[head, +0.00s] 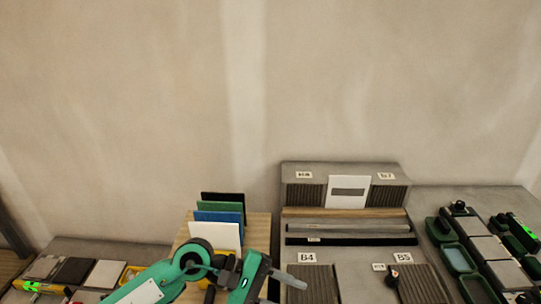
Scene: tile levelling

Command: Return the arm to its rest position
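My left arm, teal with dark joints, comes in at the bottom, left of centre, in the head view. Its gripper (288,281) reaches to the right, in front of the wooden board and beside the B4 panel of the grey station. One grey finger shows clearly; I cannot tell where the other finger is or whether anything is held. My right arm and gripper are not in view.
A wooden board (262,226) holds upright black, green, blue and white plates (219,216). The grey station (345,262) carries a white card (348,191) and ribbed pads. A wall stands behind.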

